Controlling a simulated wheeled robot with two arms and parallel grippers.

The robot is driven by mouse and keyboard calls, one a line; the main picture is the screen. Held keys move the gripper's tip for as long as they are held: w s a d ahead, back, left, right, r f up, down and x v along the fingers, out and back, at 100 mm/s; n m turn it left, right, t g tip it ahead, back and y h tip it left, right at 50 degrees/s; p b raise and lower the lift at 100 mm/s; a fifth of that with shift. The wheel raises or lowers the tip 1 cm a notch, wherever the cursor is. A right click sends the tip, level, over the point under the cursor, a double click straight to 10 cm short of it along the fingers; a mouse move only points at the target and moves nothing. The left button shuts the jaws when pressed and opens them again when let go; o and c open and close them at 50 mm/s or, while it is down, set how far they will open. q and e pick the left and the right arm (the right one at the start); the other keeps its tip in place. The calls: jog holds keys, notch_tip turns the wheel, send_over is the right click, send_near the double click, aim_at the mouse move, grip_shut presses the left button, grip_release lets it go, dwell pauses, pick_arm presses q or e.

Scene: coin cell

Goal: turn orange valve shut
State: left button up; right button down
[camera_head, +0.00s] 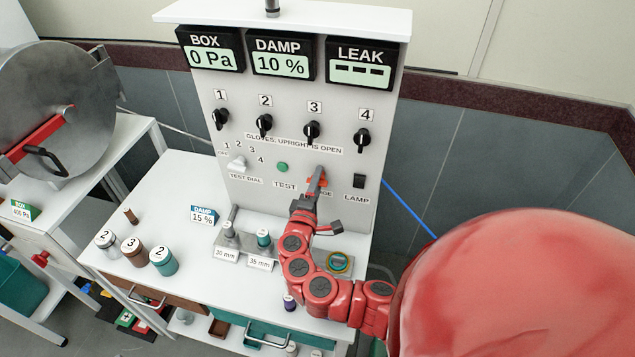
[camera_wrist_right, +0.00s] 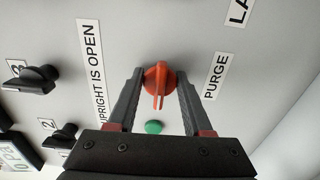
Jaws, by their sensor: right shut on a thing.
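The orange valve (camera_wrist_right: 157,80) is a round knob with a raised grip on the panel beside the PURGE label (camera_wrist_right: 215,76). In the head view my right gripper (camera_head: 318,178) reaches the panel from below and covers most of the valve (camera_head: 323,183). My left gripper is out of view.
Black numbered knobs (camera_head: 312,131) line the panel (camera_head: 345,210) above the valve. A green TEST button (camera_head: 282,167) and a black LAMP switch (camera_head: 359,181) flank it. Numbered jars (camera_head: 163,261) and a small stand (camera_head: 240,240) are on the bench below. My right arm crosses the bench's right side.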

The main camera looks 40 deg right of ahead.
jog(key=shift+f, duration=0.1)
jog(key=shift+c, duration=1.6)
grip_release()
jog(key=shift+s+a, duration=0.3)
jog(key=shift+a, duration=0.05)
jog(key=b+v, duration=0.5)
jog(key=v, duration=1.1)
jog(key=shift+a, duration=0.2)
jog(key=shift+s, duration=0.1)
